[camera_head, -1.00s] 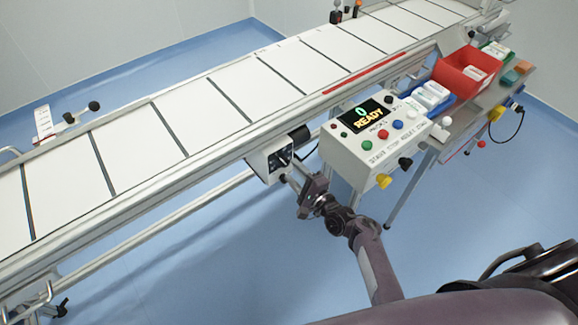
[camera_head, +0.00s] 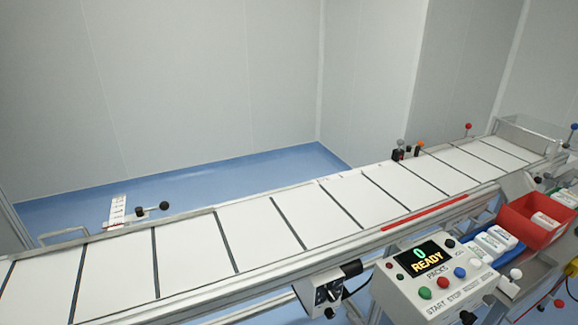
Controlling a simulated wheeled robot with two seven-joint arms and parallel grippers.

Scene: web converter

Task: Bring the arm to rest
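Neither of my grippers shows in the head view now, and no part of my arms is in the picture. The control box (camera_head: 455,274) stands at the lower right, in front of the conveyor. Green, red and blue buttons sit below and beside the screen. A small box with a dark knob (camera_head: 328,291) hangs under the conveyor's near rail, left of the control box.
The conveyor (camera_head: 241,234) with white panels runs from lower left to upper right. A red bin (camera_head: 520,229) and a blue tray (camera_head: 477,247) with white packs stand at right. A lever with dark knobs (camera_head: 153,210) is on the far side. Blue floor shows behind.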

